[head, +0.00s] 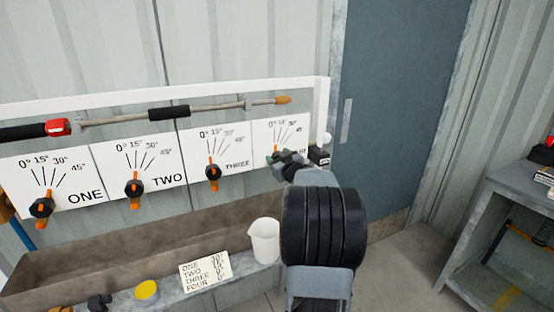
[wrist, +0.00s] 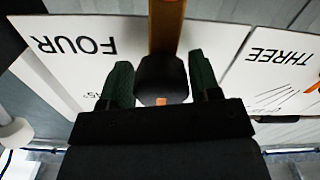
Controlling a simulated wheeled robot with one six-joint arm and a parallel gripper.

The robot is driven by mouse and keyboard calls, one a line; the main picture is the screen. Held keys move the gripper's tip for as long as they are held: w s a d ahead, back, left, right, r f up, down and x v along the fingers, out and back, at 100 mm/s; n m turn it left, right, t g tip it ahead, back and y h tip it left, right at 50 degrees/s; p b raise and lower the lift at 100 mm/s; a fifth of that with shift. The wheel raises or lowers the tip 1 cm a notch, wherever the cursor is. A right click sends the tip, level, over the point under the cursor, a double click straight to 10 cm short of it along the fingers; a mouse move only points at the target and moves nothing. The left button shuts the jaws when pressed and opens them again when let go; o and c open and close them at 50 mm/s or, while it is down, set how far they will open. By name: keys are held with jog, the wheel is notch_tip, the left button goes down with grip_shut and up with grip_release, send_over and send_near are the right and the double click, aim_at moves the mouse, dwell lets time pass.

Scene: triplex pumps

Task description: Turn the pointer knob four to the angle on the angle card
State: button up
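Pointer knob four is black with an orange pointer; in the wrist view the knob (wrist: 161,76) sits between my fingers, with an orange bar running to the top edge. That view is upside down. My gripper (wrist: 160,84) has one dark green finger on each side of the knob, very close to it; contact cannot be told. In the head view my gripper (head: 278,158) is at the FOUR panel (head: 262,131) and hides most of the knob. The angle card (head: 205,273) lists ONE to FOUR with angles; FOUR appears to read 0°, but the print is blurred.
Knobs one (head: 41,207), two (head: 134,187) and three (head: 213,172) stand left of knob four. A lance (head: 200,110) hangs above the panels. A white cup (head: 264,240) and a yellow lid (head: 147,291) stand on the ledge below. A grey workbench (head: 515,190) is at right.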

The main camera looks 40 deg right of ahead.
jog(key=shift+o, duration=1.4)
jog(key=v, duration=1.3)
jog(key=shift+s+a, duration=0.15)
jog(key=shift+s, duration=0.25)
jog(key=s+d+f+m+g+h, duration=0.4)
jog(key=s+d+f+g+h, duration=0.1)
jog(key=f+g, duration=0.15)
jog(key=s+a+f+m+g+y+p, duration=0.1)
jog(key=a+m+g+y+p, duration=0.15)
jog(key=a+g, duration=0.25)
jog(key=a+r+n+y+p, duration=0.2)
jog(key=a+p, duration=0.1)
jog(key=a, duration=0.7)
jog(key=s+a+r+n+g+y+p, duration=0.1)
jog(key=a+r+n+y+p, duration=0.1)
jog(key=a, duration=0.9)
jog(key=a+r+n+g+y+p, duration=0.1)
jog(key=a+r+n+y+p, duration=0.2)
jog(key=a, duration=0.7)
jog(key=shift+s+a+y+p, duration=0.25)
jog(key=shift+y+p, duration=0.2)
jog(key=shift+p, duration=0.3)
